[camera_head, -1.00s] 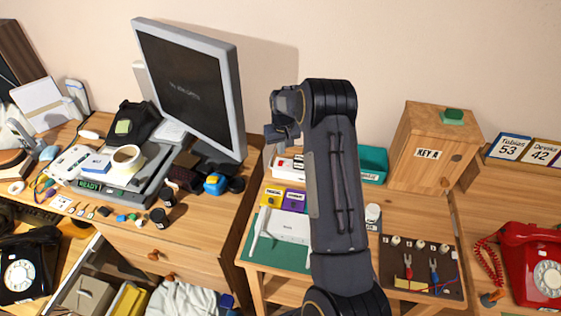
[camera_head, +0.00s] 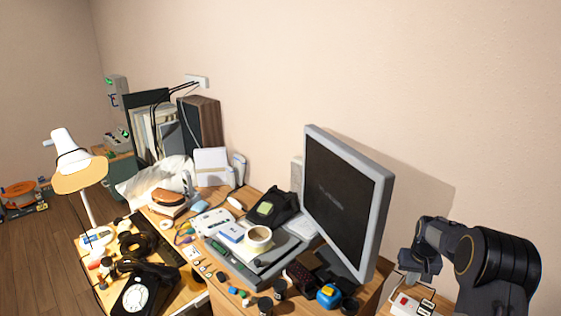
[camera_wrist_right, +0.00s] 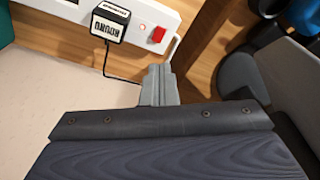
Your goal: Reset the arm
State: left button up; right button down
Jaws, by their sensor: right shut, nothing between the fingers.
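My right arm comes in at the lower right of the head view, with its dark right gripper (camera_head: 412,279) hanging just right of the monitor. In the right wrist view the grey fingers of the right gripper (camera_wrist_right: 160,84) are together with nothing between them. Below them in that view is a pale surface, with a white power strip (camera_wrist_right: 143,22) beyond. The strip carries a black labelled plug (camera_wrist_right: 110,22) and a red switch (camera_wrist_right: 158,34). My left gripper is not in view.
The monitor (camera_head: 345,200) stands on the cluttered desk, close to my right arm. A tape roll (camera_head: 258,237), a black dial phone (camera_head: 140,295), a lamp (camera_head: 78,170) and a dark wooden box (camera_head: 200,123) are farther left. Open floor (camera_head: 75,240) shows at the far left.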

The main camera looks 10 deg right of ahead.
jog(key=s+a+r+t+y, duration=0.3)
jog(key=s+a+r, duration=1.15)
jog(key=r, duration=0.35)
jog(key=s+a+f+n, duration=0.1)
jog(key=s+a, duration=0.5)
jog(key=s, duration=0.3)
jog(key=s+a+n+y, duration=0.1)
jog(key=s+a, duration=0.5)
jog(key=s, duration=0.3)
jog(key=shift+s+f+n+t, duration=0.15)
jog(key=shift+f+n+t, duration=0.15)
jog(key=shift+f+t, duration=0.1)
